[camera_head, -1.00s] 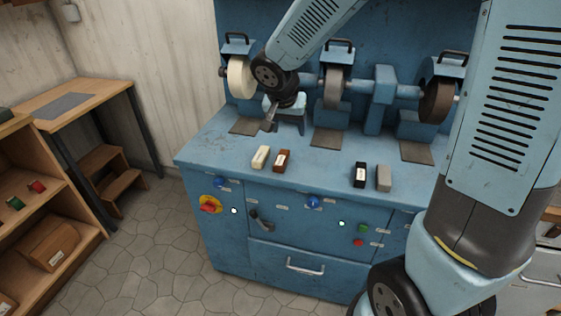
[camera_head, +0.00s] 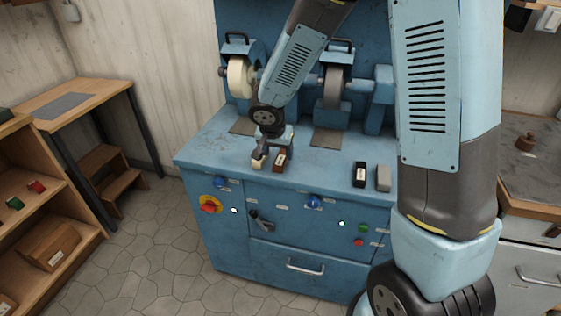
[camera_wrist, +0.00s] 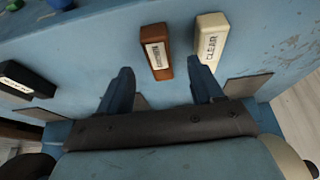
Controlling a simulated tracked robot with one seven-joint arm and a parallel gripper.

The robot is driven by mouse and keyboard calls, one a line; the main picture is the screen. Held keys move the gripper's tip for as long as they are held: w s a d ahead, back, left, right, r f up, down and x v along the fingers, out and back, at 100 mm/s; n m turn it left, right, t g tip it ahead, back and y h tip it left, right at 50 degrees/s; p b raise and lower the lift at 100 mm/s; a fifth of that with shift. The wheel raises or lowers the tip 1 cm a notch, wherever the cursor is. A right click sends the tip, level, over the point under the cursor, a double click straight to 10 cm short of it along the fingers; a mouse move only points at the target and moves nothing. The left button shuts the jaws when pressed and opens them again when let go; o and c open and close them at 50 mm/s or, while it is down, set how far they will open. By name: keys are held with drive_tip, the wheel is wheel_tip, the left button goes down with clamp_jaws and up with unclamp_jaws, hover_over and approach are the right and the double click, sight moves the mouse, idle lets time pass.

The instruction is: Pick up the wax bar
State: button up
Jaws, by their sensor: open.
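Several wax-like bars lie on the blue bench top. A cream bar (camera_head: 258,163) and a brown bar (camera_head: 281,161) lie side by side at its front left. In the wrist view the cream bar (camera_wrist: 211,41) is labelled "CLEAR"; the brown bar (camera_wrist: 157,50) has a white label. A black bar (camera_head: 360,174) and a grey bar (camera_head: 384,178) lie further right. My gripper (camera_head: 268,152) is open and empty, just behind the cream and brown bars. In the wrist view my gripper's (camera_wrist: 160,66) fingers point toward the brown bar, the right fingertip near the cream bar.
The blue bench (camera_head: 205,160) carries polishing wheels (camera_head: 241,77) at the back and knobs and switches on its front. The bench's front left corner is clear.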

sight(280, 160)
drive_tip(key=shift+x, duration=2.7)
drive_tip(key=shift+s+d, duration=0.1)
drive_tip(key=shift+c, duration=0.2)
drive_tip(key=c, duration=1)
